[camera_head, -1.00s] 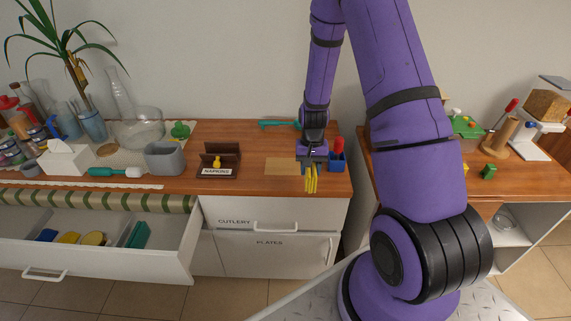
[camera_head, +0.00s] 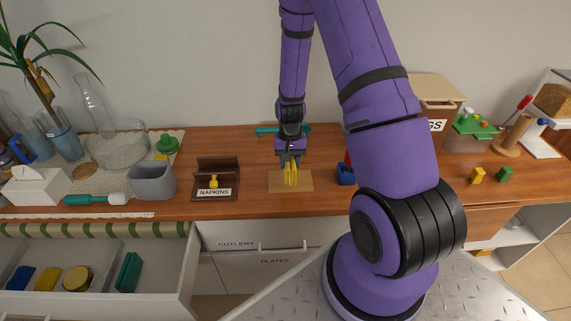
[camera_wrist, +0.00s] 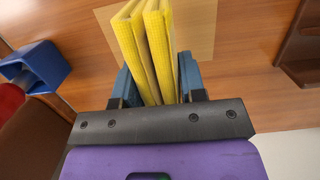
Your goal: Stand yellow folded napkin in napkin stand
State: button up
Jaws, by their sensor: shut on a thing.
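My gripper (camera_head: 291,168) is shut on the yellow folded napkin (camera_head: 291,176) and holds it upright above the tan mat on the counter. In the wrist view the napkin (camera_wrist: 146,45) shows as yellow folded layers between the two blue-grey fingers of my gripper (camera_wrist: 155,80). The napkin stand (camera_head: 216,176) is a dark brown holder labelled NAPKINS, to the left of my gripper, with a small yellow piece on its front. Part of a brown object, apparently the stand, shows at the right of the wrist view (camera_wrist: 303,45).
The tan mat (camera_head: 305,181) lies below the napkin. A blue box (camera_head: 345,175) stands right of the mat and a grey container (camera_head: 153,181) left of the stand. A teal utensil lies behind my gripper (camera_head: 266,131). An open drawer (camera_head: 155,283) juts out at the left front.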

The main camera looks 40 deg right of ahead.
notch_tip(320, 180, down, 3)
jog(key=shift+s+f, duration=0.1)
jog(key=shift+s, duration=0.05)
jog(key=o, duration=0.9)
